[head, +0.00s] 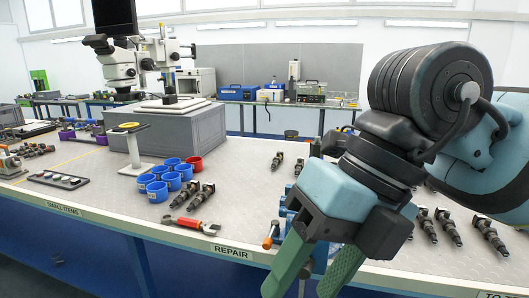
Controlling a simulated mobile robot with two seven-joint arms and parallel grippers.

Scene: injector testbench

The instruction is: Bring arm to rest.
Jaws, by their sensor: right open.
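My right arm comes in from the right side of the head view, raised in front of the workbench (245,170). Its right gripper (308,280) points down over the front edge of the bench. The fingertips reach the lower picture edge. My left gripper is not in view.
Blue cups and a red cup (194,162) stand mid-bench beside dark injectors (201,196) and a red wrench (191,225). A microscope (125,66) stands on a grey box (185,133). More injectors (448,226) lie at right, behind my arm.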

